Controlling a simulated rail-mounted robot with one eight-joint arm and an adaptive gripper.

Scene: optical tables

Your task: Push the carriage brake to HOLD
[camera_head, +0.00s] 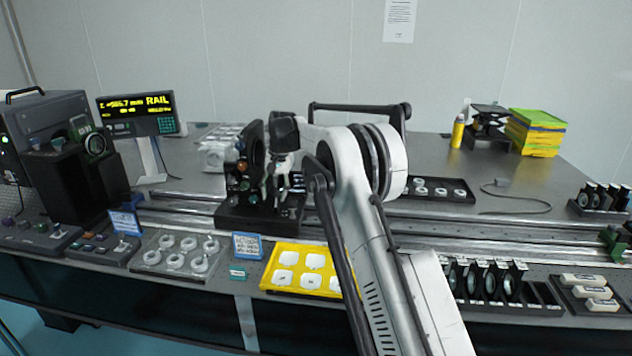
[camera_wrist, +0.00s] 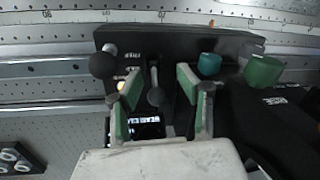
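The black carriage (camera_head: 258,217) sits on the rail in the head view, partly behind my arm. In the wrist view its dark top plate (camera_wrist: 180,45) carries a black ball knob (camera_wrist: 103,65) at left, a slim lever with a dark round end (camera_wrist: 155,95) in the middle, a teal knob (camera_wrist: 209,64) and a green knob (camera_wrist: 263,70) at right. My gripper (camera_wrist: 158,80) is open, with its green-padded fingers on either side of the slim lever and gaps showing. The small labels are too blurred to read, so I cannot tell which control is the brake or its setting.
A yellow tray (camera_head: 262,285) and a tray of white rings (camera_head: 150,257) lie in front of the rail. A rail display (camera_head: 137,113) stands at left. Lens holders (camera_head: 457,280) stand front right. The table (camera_head: 490,165) behind the rail has free room.

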